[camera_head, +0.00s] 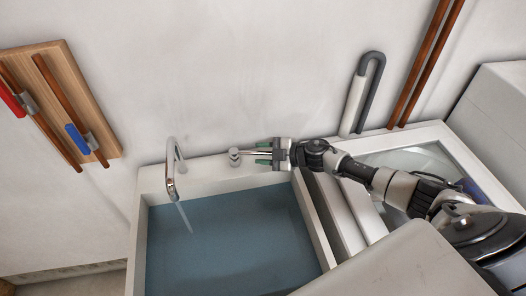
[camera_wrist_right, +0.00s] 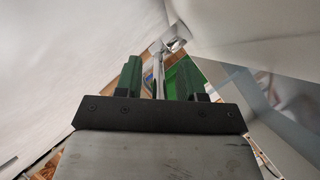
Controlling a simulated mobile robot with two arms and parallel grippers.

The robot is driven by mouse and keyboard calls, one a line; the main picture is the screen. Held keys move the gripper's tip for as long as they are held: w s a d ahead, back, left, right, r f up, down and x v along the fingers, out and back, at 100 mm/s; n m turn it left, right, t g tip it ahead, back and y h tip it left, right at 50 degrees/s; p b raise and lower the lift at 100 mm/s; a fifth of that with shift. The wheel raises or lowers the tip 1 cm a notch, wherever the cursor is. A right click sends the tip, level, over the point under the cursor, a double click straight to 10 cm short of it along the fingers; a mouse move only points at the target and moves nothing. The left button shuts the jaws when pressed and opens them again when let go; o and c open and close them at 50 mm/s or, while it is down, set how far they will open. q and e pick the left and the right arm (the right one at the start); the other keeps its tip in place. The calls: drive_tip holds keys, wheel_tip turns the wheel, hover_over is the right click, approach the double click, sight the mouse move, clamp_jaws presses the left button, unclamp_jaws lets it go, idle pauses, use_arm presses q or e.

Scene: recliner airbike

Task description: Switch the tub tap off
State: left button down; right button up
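The tub (camera_head: 140,225) is a white basin of blue-grey water below the wall. A curved chrome spout (camera_head: 171,170) stands at its back left, and a thin stream of water (camera_head: 185,215) falls from it. A small round chrome tap handle (camera_head: 235,156) sits on the back rim, right of the spout. My right gripper (camera_head: 258,152) is just right of the handle, pointing left at it, with its green fingers apart. In the right wrist view, chrome metal (camera_wrist_right: 158,72) shows between the open fingers (camera_wrist_right: 158,80); I cannot tell whether they touch it. My left gripper is out of view.
A grey cane-like hook (camera_head: 372,75) and brown rods (camera_head: 425,65) are right of the tub. A white framed machine (camera_head: 440,135) lies under my right arm.

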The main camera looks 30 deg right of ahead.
drive_tip(key=shift+c, duration=0.2)
clamp_jaws()
